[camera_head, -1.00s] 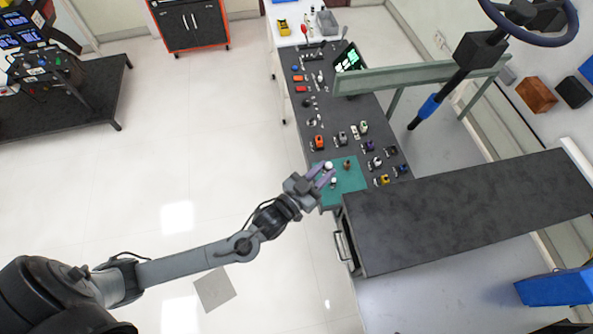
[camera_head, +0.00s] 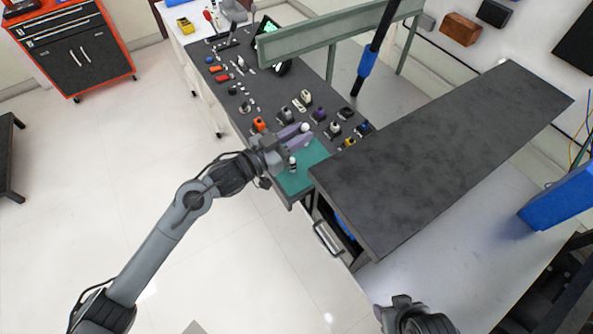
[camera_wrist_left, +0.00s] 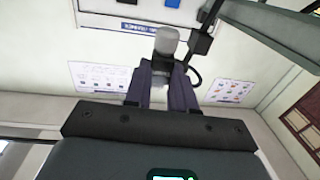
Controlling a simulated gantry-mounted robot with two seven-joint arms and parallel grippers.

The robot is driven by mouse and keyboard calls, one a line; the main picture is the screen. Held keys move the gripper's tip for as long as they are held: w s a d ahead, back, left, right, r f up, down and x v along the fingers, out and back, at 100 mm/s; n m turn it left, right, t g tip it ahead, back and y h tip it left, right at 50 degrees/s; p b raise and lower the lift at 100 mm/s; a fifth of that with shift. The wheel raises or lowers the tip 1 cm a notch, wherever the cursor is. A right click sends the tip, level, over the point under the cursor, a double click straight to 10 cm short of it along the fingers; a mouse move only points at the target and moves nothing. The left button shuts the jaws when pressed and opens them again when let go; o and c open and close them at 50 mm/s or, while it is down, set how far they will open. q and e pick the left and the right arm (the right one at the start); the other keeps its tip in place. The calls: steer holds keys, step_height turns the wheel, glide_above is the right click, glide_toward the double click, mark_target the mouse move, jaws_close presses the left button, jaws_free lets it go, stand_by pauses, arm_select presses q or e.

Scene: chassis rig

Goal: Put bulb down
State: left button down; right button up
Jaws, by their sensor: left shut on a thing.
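My left gripper (camera_head: 297,134) is over the far edge of the green mat (camera_head: 309,174) on the dark bench. Its purple-grey fingers are shut on a bulb with a pale round head (camera_head: 305,127). In the left wrist view the bulb (camera_wrist_left: 166,42) stands up past the fingertips, and the gripper (camera_wrist_left: 160,88) closes around its lower part. I cannot tell whether the bulb touches anything below. A small black-and-white part (camera_head: 293,162) stands on the mat near the gripper.
Several small parts, including an orange one (camera_head: 259,124) and a yellow one (camera_head: 348,143), stand on the dark bench top (camera_head: 272,95) beyond the mat. A large dark tabletop (camera_head: 430,160) borders the mat on the right. A green rail (camera_head: 340,33) crosses above the bench.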

arm_select(q)
steer(key=shift+w+d+f+m+g+h+b, duration=0.15)
steer(key=shift+d+f+m+g+h+b, duration=0.1)
steer(key=shift+f+b, duration=0.3)
steer(key=shift+w+d+f+m+g+h+b, duration=0.15)
steer(key=shift+d+f+g+b, duration=0.15)
steer(key=shift+b, duration=0.3)
steer(key=shift+f, duration=0.3)
steer(key=b, duration=0.4)
glide_above(301, 185)
step_height(301, 185, down, 14)
steer(key=shift+r, duration=0.1)
steer(key=shift+s+f, duration=0.1)
steer(key=shift+f, duration=1.75)
arm_select(e)
step_height(301, 185, down, 8)
steer(key=shift+w, duration=0.1)
arm_select(q)
steer(key=shift+f+b, duration=0.15)
steer(key=shift+b, duration=0.2)
steer(key=c, duration=0.9)
jaws_free()
steer(key=shift+c, duration=0.2)
arm_select(e)
steer(key=shift+d+f, duration=0.1)
steer(key=shift+f, duration=0.05)
